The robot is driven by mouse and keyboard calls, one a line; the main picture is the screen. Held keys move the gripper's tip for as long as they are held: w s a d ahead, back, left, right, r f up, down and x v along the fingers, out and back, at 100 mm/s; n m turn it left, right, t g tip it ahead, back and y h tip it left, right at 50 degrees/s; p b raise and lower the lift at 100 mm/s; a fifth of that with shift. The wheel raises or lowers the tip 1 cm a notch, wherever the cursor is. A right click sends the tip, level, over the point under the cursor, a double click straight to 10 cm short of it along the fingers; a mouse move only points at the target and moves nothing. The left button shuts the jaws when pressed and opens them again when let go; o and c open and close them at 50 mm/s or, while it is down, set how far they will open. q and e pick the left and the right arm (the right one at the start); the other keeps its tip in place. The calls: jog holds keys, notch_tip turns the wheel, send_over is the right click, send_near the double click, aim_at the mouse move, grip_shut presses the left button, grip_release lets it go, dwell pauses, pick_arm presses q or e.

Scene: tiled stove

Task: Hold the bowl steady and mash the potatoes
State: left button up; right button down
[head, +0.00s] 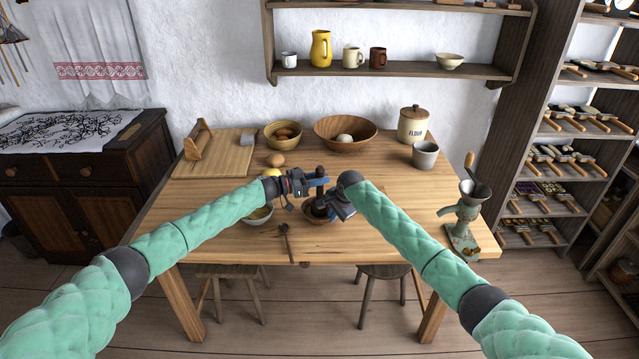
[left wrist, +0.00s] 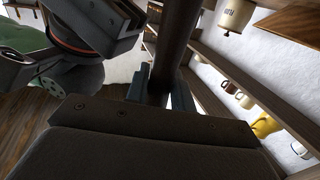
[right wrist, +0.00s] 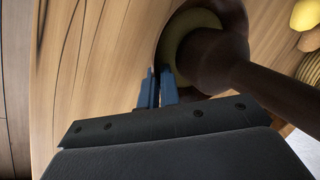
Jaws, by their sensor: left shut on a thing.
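A small brown bowl (head: 312,219) sits near the table's front edge; it also shows in the right wrist view (right wrist: 163,45). My left gripper (head: 320,182) is shut on the dark upright handle of a masher (head: 319,169), above the bowl. The handle stands between the fingers in the left wrist view (left wrist: 178,45). In the right wrist view the masher's dark lower end (right wrist: 205,60) is in the bowl against pale yellow potato (right wrist: 192,24). My right gripper (right wrist: 160,88) has its blue fingertips close together at the bowl's rim; whether they grip it is unclear.
A second bowl (head: 258,217) with yellowish contents stands left of the brown bowl, and a dark spoon (head: 286,240) lies in front. A metal grinder (head: 465,215) is clamped at the right edge.

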aim_at(320, 167)
dwell(0.4)
pick_arm(q)
jog(key=shift+f, duration=1.1)
jog(key=shift+r, duration=0.1)
jog(key=shift+r, duration=1.1)
jog(key=shift+r, duration=0.15)
jog(key=shift+r, duration=3.3)
